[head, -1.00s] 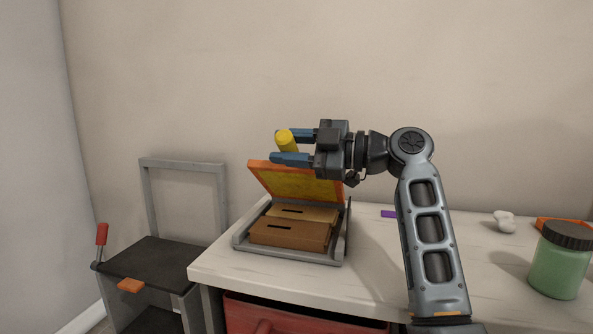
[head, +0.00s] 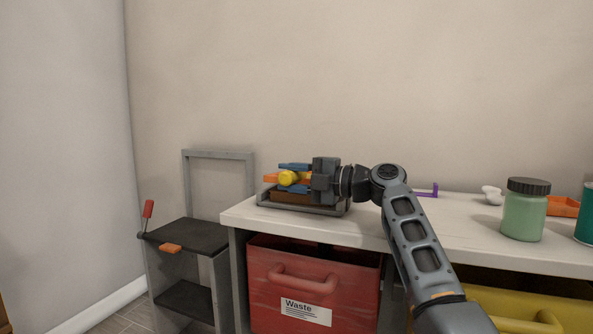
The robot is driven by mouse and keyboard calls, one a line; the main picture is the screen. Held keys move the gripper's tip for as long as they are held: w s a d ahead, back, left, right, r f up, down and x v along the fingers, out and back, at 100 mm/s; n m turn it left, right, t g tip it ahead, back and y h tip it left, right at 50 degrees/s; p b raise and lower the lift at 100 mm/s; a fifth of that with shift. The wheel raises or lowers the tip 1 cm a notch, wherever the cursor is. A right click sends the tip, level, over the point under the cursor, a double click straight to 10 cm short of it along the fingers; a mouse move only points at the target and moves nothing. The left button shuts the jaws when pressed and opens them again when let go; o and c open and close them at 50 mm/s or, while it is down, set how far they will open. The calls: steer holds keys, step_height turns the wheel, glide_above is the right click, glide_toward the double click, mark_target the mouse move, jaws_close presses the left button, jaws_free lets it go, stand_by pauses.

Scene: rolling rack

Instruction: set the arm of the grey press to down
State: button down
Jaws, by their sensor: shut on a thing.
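The grey press (head: 318,211) sits on the left end of the white worktop. Its orange arm plate (head: 271,180) is low, roughly level over the brown block (head: 291,198) in the grey base. My gripper (head: 287,177) is shut on the yellow handle (head: 289,178) of the arm, with blue fingers on either side of it. My gripper hides much of the plate, so I cannot tell whether the plate touches the block.
A dark cart (head: 187,236) with a red-handled lever (head: 148,209) stands to the left. A red waste bin (head: 270,310) is under the worktop (head: 345,230). A green jar (head: 524,215), a teal container (head: 586,222) and an orange tray (head: 562,206) stand at the right.

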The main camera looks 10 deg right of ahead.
steer(key=shift+a+f, duration=0.1)
steer(key=shift+f, duration=0.35)
steer(key=c, duration=0.8)
jaws_free()
steer(key=shift+p+v, duration=1)
steer(key=shift+v, duration=2.95)
steer(key=shift+r, duration=0.1)
